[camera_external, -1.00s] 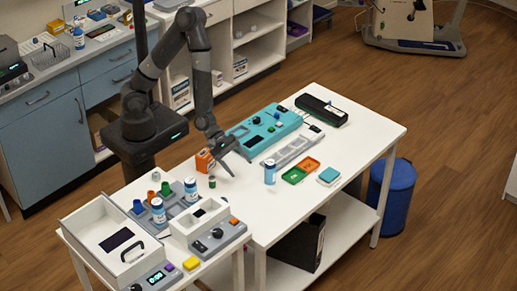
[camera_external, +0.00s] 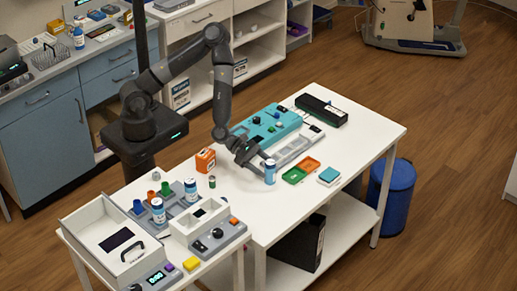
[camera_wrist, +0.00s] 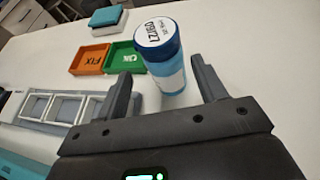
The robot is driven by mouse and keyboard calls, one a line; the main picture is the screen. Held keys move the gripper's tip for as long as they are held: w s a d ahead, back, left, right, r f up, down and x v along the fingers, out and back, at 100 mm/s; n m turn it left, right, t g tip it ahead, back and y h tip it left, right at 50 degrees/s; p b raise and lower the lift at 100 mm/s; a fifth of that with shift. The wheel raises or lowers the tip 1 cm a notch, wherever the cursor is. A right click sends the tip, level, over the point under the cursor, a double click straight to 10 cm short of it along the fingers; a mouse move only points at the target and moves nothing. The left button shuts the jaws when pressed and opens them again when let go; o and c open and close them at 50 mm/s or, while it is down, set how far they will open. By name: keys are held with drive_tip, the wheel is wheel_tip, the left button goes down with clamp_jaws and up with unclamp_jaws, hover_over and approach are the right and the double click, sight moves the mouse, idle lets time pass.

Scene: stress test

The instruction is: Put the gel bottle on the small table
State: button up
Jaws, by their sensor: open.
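A blue-and-white bottle with a printed white cap, apparently the gel bottle (camera_external: 271,174), stands upright on the large white table (camera_external: 300,210). In the wrist view the bottle (camera_wrist: 168,68) stands in the gap between my fingers, its cap facing the camera. My gripper (camera_external: 259,163) is low over the table at the bottle's left side, open, with one finger on each side in the wrist view (camera_wrist: 160,85). I cannot tell whether either finger touches it. The small white table (camera_external: 211,262) is at the lower left, crowded with equipment.
Green (camera_external: 293,175) and orange (camera_external: 309,164) trays lie right of the bottle. A grey rack (camera_external: 290,150) and a teal device (camera_external: 265,128) are behind. An orange box (camera_external: 205,160) and a small green vial (camera_external: 212,182) stand left.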

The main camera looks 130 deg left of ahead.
sight(274, 183)
drive_tip(key=x, duration=0.5)
drive_tip(key=shift+w+d+r, duration=0.25)
drive_tip(key=shift+w+r, duration=0.05)
drive_tip(key=c, duration=1.2)
drive_tip(key=shift+r, duration=0.1)
